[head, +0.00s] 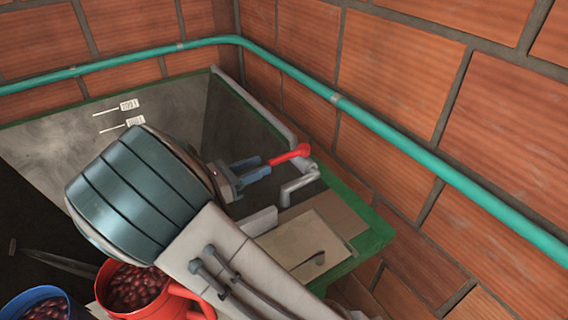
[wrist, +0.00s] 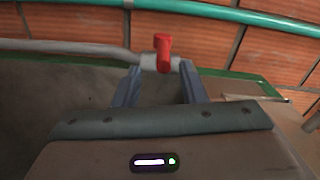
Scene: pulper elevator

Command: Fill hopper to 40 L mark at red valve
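The red valve handle (head: 290,155) sits on a grey pipe with a bent spout (head: 298,184) at the hopper's right rim. My gripper (head: 266,165) reaches toward it with its two blue fingers apart. In the wrist view the red handle (wrist: 162,50) stands just beyond the fingertips, between them in the picture; I cannot tell whether they touch it. The gripper (wrist: 160,72) is empty. The hopper (head: 60,135) is a grey tank with two white level marks (head: 118,115) on its far wall; their labels are too small to read. My arm hides much of its inside, and no water level is clear.
A red bucket (head: 173,302) of dark red fruit and a blue bucket (head: 20,302) of the same stand at the lower left. A teal pipe (head: 400,133) runs along the brick walls behind. A flat tan board (head: 300,240) lies right of my arm.

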